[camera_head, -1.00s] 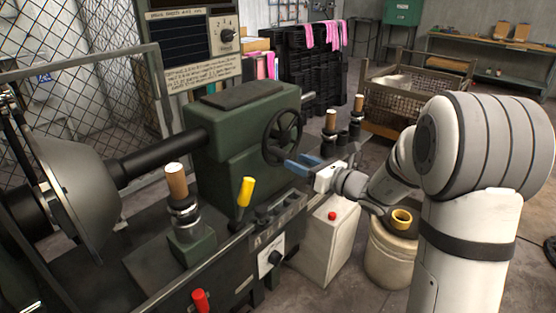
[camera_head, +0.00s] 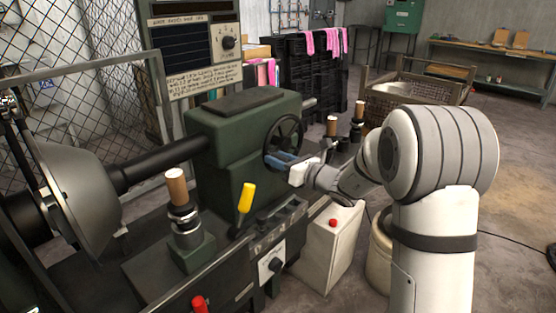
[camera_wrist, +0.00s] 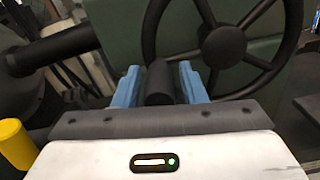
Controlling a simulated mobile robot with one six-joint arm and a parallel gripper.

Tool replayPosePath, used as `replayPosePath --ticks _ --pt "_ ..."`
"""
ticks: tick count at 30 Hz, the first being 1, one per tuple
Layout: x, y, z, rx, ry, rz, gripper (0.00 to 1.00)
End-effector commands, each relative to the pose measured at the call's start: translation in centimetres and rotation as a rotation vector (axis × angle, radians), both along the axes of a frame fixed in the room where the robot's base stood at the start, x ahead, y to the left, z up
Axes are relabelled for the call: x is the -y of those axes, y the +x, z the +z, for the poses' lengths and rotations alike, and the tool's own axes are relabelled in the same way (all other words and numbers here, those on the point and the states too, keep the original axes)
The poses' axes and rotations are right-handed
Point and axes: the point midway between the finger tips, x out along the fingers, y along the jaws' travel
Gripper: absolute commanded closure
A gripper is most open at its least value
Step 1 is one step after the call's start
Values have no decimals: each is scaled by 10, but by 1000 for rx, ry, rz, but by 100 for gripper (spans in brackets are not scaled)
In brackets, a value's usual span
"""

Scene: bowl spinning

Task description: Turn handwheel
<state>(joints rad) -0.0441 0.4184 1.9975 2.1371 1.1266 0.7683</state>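The black spoked handwheel (camera_head: 284,142) is on the right end of the green machine housing (camera_head: 228,165). In the wrist view the handwheel (camera_wrist: 224,46) fills the upper right, with its hub and spokes clear. My gripper (camera_head: 272,158) is at the wheel's lower left rim. In the wrist view a black cylindrical handle (camera_wrist: 159,82) stands between the two blue fingers of my gripper (camera_wrist: 159,84). Narrow gaps seem to show beside the handle, so the fingers look apart around it. Whether they touch it is hard to tell.
A yellow-handled lever (camera_head: 246,198) and a wood-topped post (camera_head: 177,187) stand on the machine left of my arm. A white box with a red button (camera_head: 333,223) is below my arm. A large metal bowl (camera_head: 77,200) is mounted at the left.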

Motion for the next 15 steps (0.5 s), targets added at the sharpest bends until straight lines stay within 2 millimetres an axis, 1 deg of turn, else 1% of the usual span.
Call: replayPosePath --ticks 1,2,13,15 --pt "0 0 0 0 0 0 66" --pt "0 0 0 0 0 0 69" --pt "1 0 0 0 0 -1 99" --pt "1 0 0 0 1 -2 100"
